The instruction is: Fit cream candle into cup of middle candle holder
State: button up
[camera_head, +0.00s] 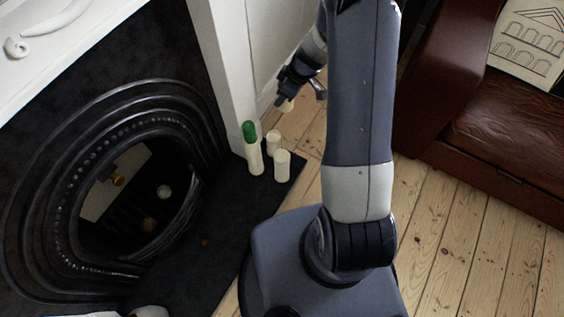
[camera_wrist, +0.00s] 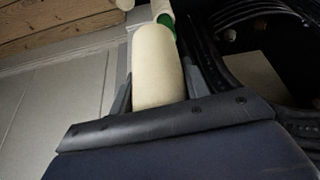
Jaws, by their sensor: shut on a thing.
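My gripper (camera_head: 302,92) is shut on the cream candle (camera_head: 287,105), which hangs below it, mostly small and partly hidden in the head view. In the wrist view the cream candle (camera_wrist: 158,68) is large, with its rounded end pointing away between my fingers. Three pale candle holders stand close together. The one in the middle from left to right (camera_head: 273,144) is at the back, below and left of the held candle and apart from it. Its cup is too small to see into.
The left holder (camera_head: 254,158) has a green candle (camera_head: 249,131) in it. The right holder (camera_head: 282,168) stands in front. They stand by the dark hearth (camera_head: 225,220) and white fireplace surround (camera_head: 222,70). Floorboards between are clear.

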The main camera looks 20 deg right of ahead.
notch_tip(320, 180, down, 26)
jog(key=a+r+n+g+b, duration=0.1)
jog(key=n+g+b, duration=0.3)
jog(key=n+b, duration=1.05)
jog(key=m+b, duration=0.4)
jog(key=b, duration=0.4)
send_over(276, 159)
jog(key=d, duration=0.2)
jog(key=shift+y, duration=0.3)
jog(key=f, duration=1)
jog(key=shift+w+d+f, duration=0.15)
jog(key=shift+w+f, duration=0.05)
jog(key=shift+w, duration=0.15)
jog(key=shift+f, duration=0.1)
jog(key=o, duration=1.1)
jog(key=p+v, duration=0.3)
jog(key=v, duration=0.9)
jog(key=shift+p, duration=0.4)
